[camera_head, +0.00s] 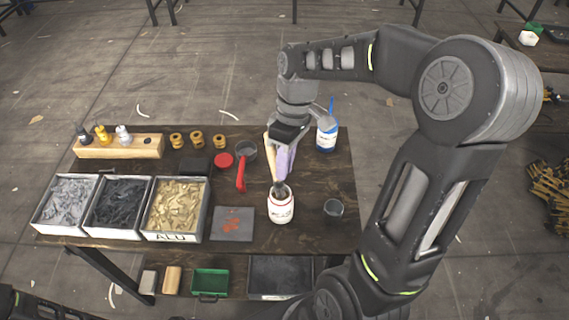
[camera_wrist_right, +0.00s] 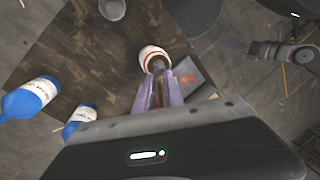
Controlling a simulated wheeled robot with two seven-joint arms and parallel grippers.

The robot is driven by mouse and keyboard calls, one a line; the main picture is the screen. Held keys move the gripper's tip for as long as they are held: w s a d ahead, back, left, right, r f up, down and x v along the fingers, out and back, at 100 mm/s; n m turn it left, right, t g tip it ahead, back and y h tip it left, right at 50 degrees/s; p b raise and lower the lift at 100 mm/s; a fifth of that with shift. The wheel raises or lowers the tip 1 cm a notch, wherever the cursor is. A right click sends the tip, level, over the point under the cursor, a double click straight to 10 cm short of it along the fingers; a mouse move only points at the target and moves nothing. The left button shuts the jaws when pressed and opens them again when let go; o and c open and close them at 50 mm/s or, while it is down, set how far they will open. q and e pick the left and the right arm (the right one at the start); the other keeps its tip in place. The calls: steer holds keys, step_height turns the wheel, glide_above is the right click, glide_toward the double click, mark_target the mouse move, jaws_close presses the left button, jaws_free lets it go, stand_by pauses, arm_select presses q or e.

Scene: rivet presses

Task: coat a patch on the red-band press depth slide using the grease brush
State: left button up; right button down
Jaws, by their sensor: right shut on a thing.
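My right gripper (camera_head: 282,172) is above the table, pointing down, its purple fingers shut on the grease brush (camera_head: 277,187).
Three bins of parts (camera_head: 116,203) stand on the table's left. A grey mat with red marks (camera_head: 233,223) lies left of the jar, a small cup (camera_head: 333,208) right. A red-handled tool (camera_head: 241,176), red lid (camera_head: 223,160) and blue-white bottle (camera_head: 326,137) stand behind.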

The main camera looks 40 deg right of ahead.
steer(key=shift+d+b+x, duration=0.25)
steer(key=shift+b+x, duration=0.55)
steer(key=shift+x, duration=0.25)
stand_by(0.9)
steer(key=shift+w+f, duration=0.1)
steer(key=shift+f, duration=0.45)
stand_by(5.4)
